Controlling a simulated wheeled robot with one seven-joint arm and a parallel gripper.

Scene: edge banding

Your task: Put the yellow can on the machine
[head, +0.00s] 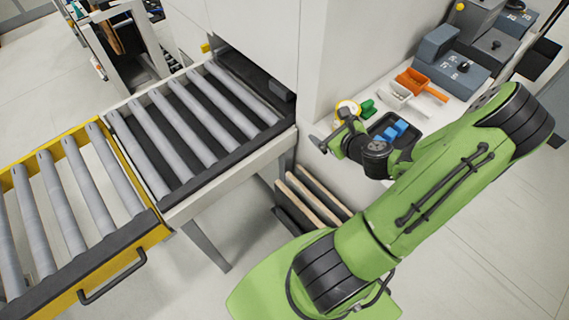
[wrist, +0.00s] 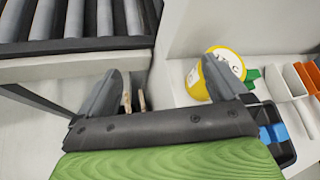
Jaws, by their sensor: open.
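The yellow can (wrist: 224,64), with a white top with dark marks, stands on the white side shelf beside the machine. In the head view the can (head: 347,109) is partly hidden behind my gripper. My gripper (head: 325,138) is open and empty, close to the can on its near left side. The machine (head: 255,30) is the large white housing, with a roller conveyor (head: 190,115) in front.
On the shelf are a black tray with blue pieces (head: 395,128), a green item (head: 368,107), a white bin (head: 396,93) and an orange bin (head: 412,80). Grey control boxes (head: 452,68) stand behind. Boards (head: 312,198) lean below. A yellow-framed roller table (head: 75,205) is at left.

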